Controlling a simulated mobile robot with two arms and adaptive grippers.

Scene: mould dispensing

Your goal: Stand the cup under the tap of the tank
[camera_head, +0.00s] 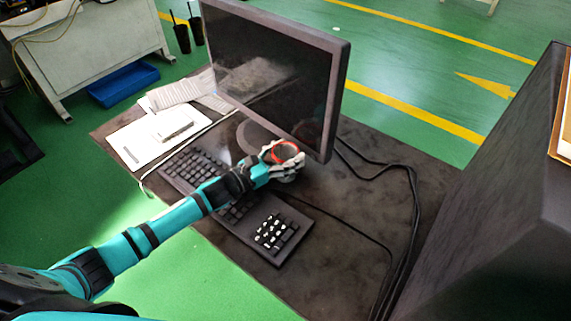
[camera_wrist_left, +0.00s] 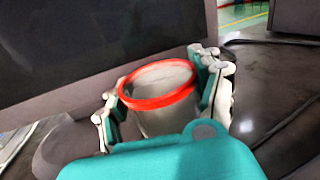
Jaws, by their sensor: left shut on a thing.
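The cup (camera_wrist_left: 165,118) is pale grey with a red rim and stands roughly upright between the fingers of my left gripper (camera_wrist_left: 165,100). In the head view the cup's red rim (camera_head: 287,144) shows in front of the monitor's lower right part, and my left gripper (camera_head: 284,162) is shut around it. My left arm reaches over the keyboard. The cup's base is hidden, so I cannot tell whether it touches the desk. I see no tank or tap in either view. My right gripper is not in view.
A large black monitor (camera_head: 272,72) stands close behind the cup. A keyboard (camera_head: 232,200) lies in front. Black cables (camera_head: 413,215) run along the desk's right side. Papers (camera_head: 150,137) lie at the left. A big dark box-like body (camera_head: 500,225) stands at the right. Bare desk (camera_head: 345,205) lies right of the gripper.

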